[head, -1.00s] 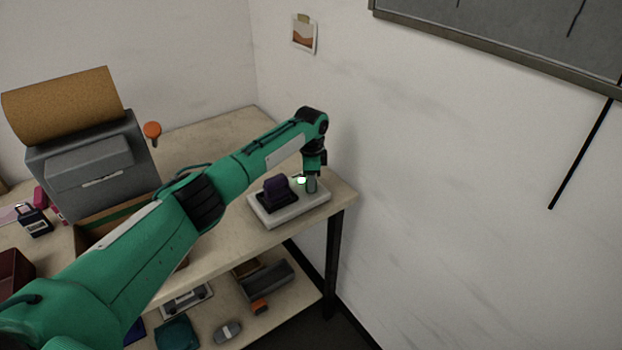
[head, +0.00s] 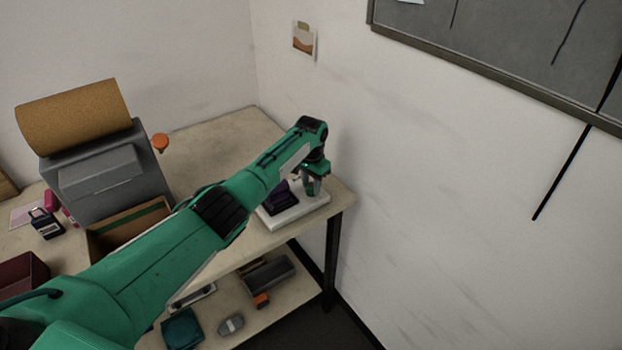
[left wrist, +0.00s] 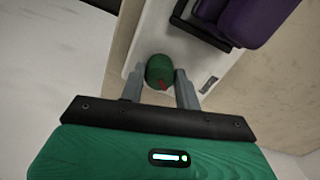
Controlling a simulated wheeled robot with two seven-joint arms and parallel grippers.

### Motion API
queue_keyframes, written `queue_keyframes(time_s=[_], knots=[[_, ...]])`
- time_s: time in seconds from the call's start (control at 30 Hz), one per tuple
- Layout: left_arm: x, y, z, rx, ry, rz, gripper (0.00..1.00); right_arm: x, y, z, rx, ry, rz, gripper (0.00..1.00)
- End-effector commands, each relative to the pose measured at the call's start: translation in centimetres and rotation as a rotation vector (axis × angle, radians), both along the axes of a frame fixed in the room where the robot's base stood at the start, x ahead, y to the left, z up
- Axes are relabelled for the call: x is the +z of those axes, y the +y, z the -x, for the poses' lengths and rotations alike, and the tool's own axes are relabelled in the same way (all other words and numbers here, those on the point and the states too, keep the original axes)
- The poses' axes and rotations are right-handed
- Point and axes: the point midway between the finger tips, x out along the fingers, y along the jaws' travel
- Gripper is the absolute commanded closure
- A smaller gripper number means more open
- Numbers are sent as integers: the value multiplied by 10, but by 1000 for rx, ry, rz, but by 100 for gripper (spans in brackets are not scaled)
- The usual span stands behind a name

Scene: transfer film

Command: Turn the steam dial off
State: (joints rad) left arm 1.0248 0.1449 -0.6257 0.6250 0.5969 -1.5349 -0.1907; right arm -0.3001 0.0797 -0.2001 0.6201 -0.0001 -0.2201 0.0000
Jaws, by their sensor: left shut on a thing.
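The steam dial (left wrist: 159,69) is a round green knob with a red mark, seen in the left wrist view on a white base plate (left wrist: 150,38). The base (head: 292,217) also shows in the head view near the table's right end. A dark purple block (left wrist: 252,18) stands on the same base beside the dial. My left gripper (left wrist: 160,87) points down at the base, with one grey finger on each side of the knob, shut on it. In the head view my left gripper (head: 314,187) hides the dial. My right gripper is not in view.
A grey machine with a cork-coloured roll (head: 73,115) stands on the table's left, with an orange knob (head: 160,142) at its side. A cardboard box (head: 128,228) is in front of it. The wall is close on the right. A lower shelf (head: 262,318) holds several items.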

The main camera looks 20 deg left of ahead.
Motion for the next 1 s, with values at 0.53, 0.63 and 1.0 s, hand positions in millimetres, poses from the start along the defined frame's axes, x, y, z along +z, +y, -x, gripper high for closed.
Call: queue_keyframes(time_s=[0.53, 0.63, 1.0], knots=[[4, -1, -1, 494, -3, 1, 90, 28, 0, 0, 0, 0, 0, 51], [4, -1, -1, 564, -3, 1, 90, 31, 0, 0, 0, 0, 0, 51], [3, -1, -2, 722, -5, 1, 90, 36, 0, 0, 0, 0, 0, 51]])
